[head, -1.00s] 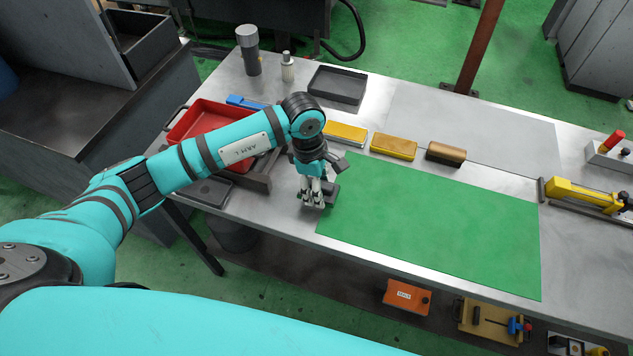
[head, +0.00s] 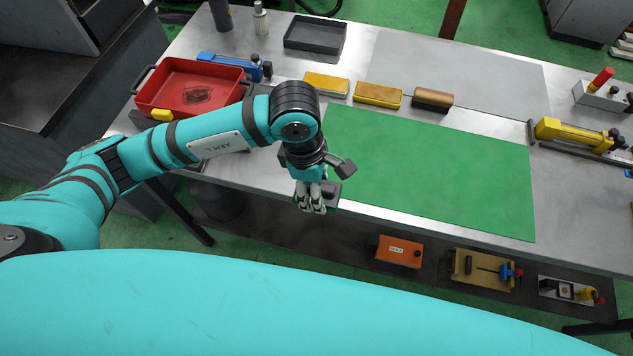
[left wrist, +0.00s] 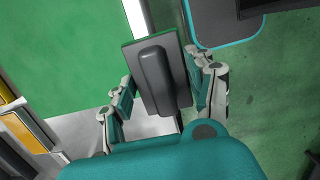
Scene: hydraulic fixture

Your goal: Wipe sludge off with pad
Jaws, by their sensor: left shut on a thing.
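My left gripper (head: 316,198) is shut on a dark grey pad (head: 331,190) at the table's front edge, by the green mat's near left corner. In the left wrist view the pad (left wrist: 155,75) shows as a flat plate with a raised block handle, between the fingers of the left gripper (left wrist: 160,85). A red tray (head: 150,98) stands at the left of the table, with a dark sludge patch (head: 198,95) on its floor. The gripper is to the right of the tray and nearer the front, apart from it. My right gripper is out of view.
A green mat (head: 430,170) covers the middle front. Yellow blocks (head: 378,95) and a brown block (head: 432,99) line its back edge. A blue tool (head: 230,66) lies behind the red tray.

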